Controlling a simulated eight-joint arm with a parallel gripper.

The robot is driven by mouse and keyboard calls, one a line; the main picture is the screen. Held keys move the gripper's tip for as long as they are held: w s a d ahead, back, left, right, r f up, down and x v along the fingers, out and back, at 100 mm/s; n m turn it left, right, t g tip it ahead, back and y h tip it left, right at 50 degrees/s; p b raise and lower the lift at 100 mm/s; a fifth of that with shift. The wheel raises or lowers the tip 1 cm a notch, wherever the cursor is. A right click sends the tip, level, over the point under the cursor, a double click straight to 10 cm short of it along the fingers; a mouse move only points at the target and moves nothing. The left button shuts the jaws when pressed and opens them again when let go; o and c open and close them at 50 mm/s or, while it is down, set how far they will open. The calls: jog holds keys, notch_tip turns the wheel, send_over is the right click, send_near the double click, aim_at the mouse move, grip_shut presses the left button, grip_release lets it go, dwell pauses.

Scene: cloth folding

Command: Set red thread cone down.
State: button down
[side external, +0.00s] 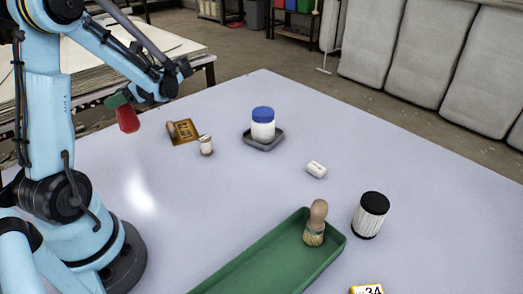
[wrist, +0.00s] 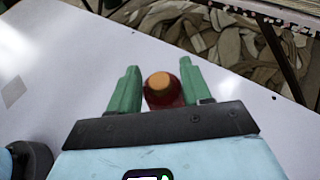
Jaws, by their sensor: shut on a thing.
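The red thread cone (side external: 128,119) is in my gripper (side external: 118,101) at the left of the side external view. The cone hangs below the green fingers, and it looks raised above the far left part of the table. In the wrist view the cone (wrist: 163,92) shows its orange-tan end between the two green fingers of my gripper (wrist: 160,84). The fingers are shut on it. The exact gap between the cone and the pale table (side external: 250,190) cannot be told.
A white block (side external: 316,169), a black-lidded jar (side external: 370,216) and a green tray (side external: 255,262) with a brush (side external: 316,220) are farther right.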

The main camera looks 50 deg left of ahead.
notch_tip(320, 180, up, 3)
jog(key=shift+r, duration=0.1)
jog(key=shift+w+d+r, duration=0.15)
jog(key=shift+w+d, duration=0.05)
jog(key=shift+w, duration=0.1)
jog(key=w+d+r+m+t+y, duration=0.1)
jog(key=w+d+r+m+t, duration=0.1)
jog(key=w+d+m+t, duration=0.7)
jog(key=w+d+r+m+t, duration=0.1)
jog(key=w+d+m+t, duration=0.55)
jog(key=d, duration=0.45)
jog(key=d+m+t+h, duration=0.5)
jog(key=d+t, duration=0.1)
jog(key=d, duration=0.5)
notch_tip(320, 180, up, 9)
jog(key=w+m+h, duration=0.2)
jog(key=w, duration=0.1)
jog(key=s+a+f+n+g+y, duration=0.5)
jog(key=s+a+f+n+g, duration=0.1)
jog(key=s+a+n, duration=0.15)
jog(key=s+a+f+n+g+y, duration=0.4)
jog(key=s+a+f+n+g, duration=0.15)
jog(key=s+a, duration=0.3)
notch_tip(320, 180, down, 8)
jog(key=s+n, duration=0.1)
jog(key=shift+d+r+g, duration=0.2)
jog(key=shift+d+g, duration=0.15)
jog(key=shift+g, duration=0.05)
